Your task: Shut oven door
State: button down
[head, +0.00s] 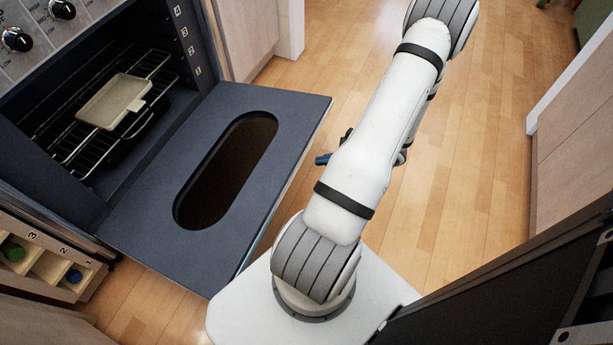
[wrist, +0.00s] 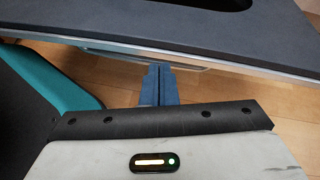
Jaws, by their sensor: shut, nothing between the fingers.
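The dark grey oven door (head: 290,120) hangs open, folded down to about level, with a long oval window in it. In the wrist view the door (wrist: 120,22) crosses the top, with a bright metal front edge and a silver handle bar (wrist: 105,54) along it. My gripper (wrist: 159,68) is shut and empty, its blue fingers together. The fingertips overlap the handle bar in the wrist view; I cannot tell if they touch it. In the head view my gripper (head: 323,159) is mostly hidden behind my arm, just right of the door's front edge.
Inside the open oven (head: 60,85) a pale tray (head: 114,101) sits on a wire rack (head: 72,152). A small rack with bottles (head: 45,262) stands below left. Wooden floor (head: 455,150) is clear to the right of my arm. A cabinet (head: 575,150) stands at the far right.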

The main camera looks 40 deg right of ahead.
notch_tip(320, 180, down, 8)
jog(key=s+d+r+m+t+h+b, duration=0.1)
jog(key=s+d+m+h+b, duration=0.1)
jog(key=s+m, duration=0.1)
jog(key=b+x, duration=0.5)
jog(key=x, duration=0.6)
jog(key=shift+a+r, duration=0.1)
jog(key=shift+r, duration=2.15)
